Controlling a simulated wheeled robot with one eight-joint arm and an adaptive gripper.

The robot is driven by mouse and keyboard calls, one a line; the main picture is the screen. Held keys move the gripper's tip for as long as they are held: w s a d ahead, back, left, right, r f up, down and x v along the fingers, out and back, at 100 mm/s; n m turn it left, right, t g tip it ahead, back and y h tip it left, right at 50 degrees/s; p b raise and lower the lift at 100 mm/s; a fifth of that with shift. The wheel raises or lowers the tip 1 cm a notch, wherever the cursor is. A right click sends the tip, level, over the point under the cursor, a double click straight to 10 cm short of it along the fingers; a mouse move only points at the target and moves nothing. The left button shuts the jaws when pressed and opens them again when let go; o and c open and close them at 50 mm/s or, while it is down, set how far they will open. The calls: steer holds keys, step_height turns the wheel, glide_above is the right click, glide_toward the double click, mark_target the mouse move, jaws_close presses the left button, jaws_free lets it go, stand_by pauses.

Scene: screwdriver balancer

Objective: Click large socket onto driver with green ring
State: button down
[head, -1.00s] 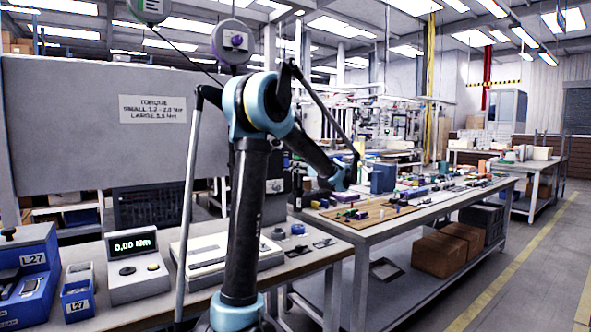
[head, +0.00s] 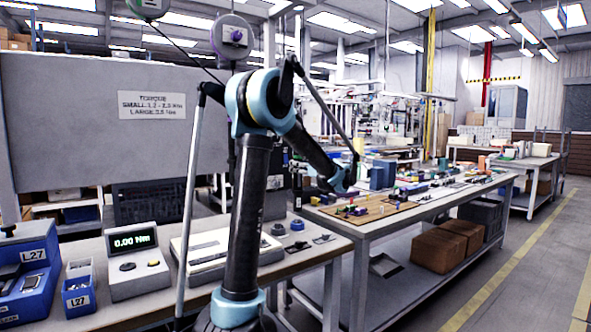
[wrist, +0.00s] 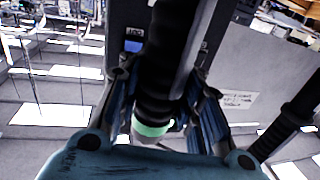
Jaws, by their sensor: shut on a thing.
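In the wrist view my gripper (wrist: 162,105) is shut on a dark driver (wrist: 170,50). One finger lies along each side of its black body. A pale green ring (wrist: 150,128) shows at the end of the driver close to my palm. In the head view my arm stands in front, and the gripper and driver cannot be made out. A balancer with green on it (head: 148,5) hangs at the top, its cable slanting down right behind my arm. I cannot pick out the large socket.
A torque tester (head: 136,264), blue L27 bins (head: 78,299) and small round parts (head: 297,225) stand on the near bench. A second bench with a wooden board (head: 385,215) stands to the right. The aisle (head: 520,270) is clear.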

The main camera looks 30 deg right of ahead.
mark_target(301, 175)
steer(key=shift+f, duration=1.75)
stand_by(1.5)
step_height(301, 175, up, 8)
steer(key=shift+f, duration=0.25)
stand_by(1.0)
